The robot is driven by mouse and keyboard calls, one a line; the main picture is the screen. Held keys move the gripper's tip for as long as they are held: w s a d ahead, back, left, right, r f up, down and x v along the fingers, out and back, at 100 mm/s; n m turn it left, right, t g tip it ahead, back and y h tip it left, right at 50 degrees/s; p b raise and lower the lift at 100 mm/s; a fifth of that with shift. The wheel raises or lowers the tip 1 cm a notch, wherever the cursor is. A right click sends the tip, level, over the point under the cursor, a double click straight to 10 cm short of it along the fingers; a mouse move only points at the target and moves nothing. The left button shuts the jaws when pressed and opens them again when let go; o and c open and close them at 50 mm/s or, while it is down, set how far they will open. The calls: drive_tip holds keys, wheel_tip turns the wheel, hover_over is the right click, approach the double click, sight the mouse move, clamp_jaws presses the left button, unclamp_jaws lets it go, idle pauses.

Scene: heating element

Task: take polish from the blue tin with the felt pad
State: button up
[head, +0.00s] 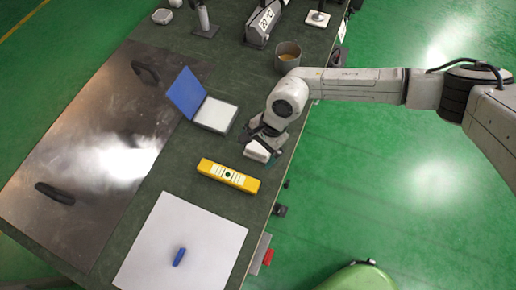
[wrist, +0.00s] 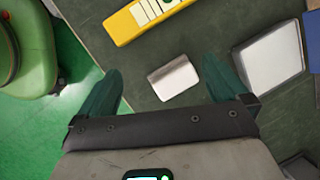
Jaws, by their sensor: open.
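The blue tin (head: 215,114) lies open on the bench with its blue lid (head: 187,92) tilted up at the left; a pale, flat surface fills it. In the wrist view the tin (wrist: 270,60) is at the right, partly cut off. A small white block with a grey edge, apparently the felt pad (head: 257,151), lies near the bench's right edge. My gripper (head: 266,137) is above and beside it, to the right of the tin. In the wrist view the pad (wrist: 173,77) shows between the spread fingers of my gripper (wrist: 162,68), which are open and hold nothing.
A yellow spirit level (head: 229,175) lies just in front of the pad. A grey cup (head: 288,56) stands behind my gripper. A white sheet (head: 200,226) with a blue marker (head: 179,257) is nearer. A metal plate (head: 92,150) with two black handles covers the left.

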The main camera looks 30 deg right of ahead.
sight(258, 147)
drive_tip(key=w+n+h, duration=0.1)
drive_tip(key=w+d+n+h, duration=0.2)
drive_tip(key=shift+w+r+n+h, duration=0.3)
drive_tip(key=shift+w+r, duration=0.05)
drive_tip(key=shift+r, duration=0.05)
drive_tip(key=shift+w+d, duration=0.1)
drive_tip(key=shift+w, duration=0.05)
wheel_tip(258, 147, down, 11)
drive_tip(key=shift+d+r, duration=0.15)
drive_tip(key=shift+r, duration=0.05)
drive_tip(key=c, duration=0.8)
drive_tip(key=shift+r, duration=0.15)
